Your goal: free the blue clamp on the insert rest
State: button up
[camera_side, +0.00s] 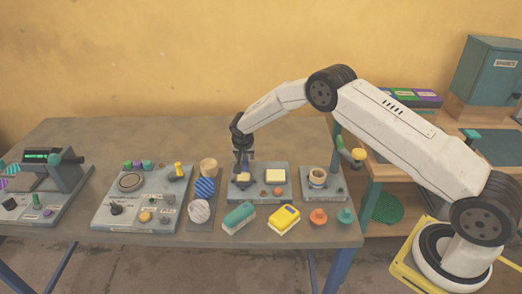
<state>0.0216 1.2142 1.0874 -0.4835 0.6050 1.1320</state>
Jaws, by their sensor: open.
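My gripper (243,168) points down over the left part of a grey fixture plate (262,197) in the middle of the table. Just below it is a small pale yellow piece (243,177) with something dark around it, partly hidden by the fingers. A cream block (275,176) sits on the same plate to the right. I cannot make out the blue clamp for certain; the dark part under my gripper is too small to tell. My gripper is open, and I cannot tell whether its fingers touch anything.
A plate with a cup-like part (318,177) stands to the right. A teal brush (239,217), a yellow block (285,218) and orange (318,217) and teal (346,216) knobs lie in front. Striped rolls (204,187) and a control plate (142,210) are to the left.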

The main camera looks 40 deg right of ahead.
jog(key=shift+w+d+f, duration=0.1)
jog(key=shift+f, duration=0.1)
jog(key=shift+c, duration=0.2)
grip_shut()
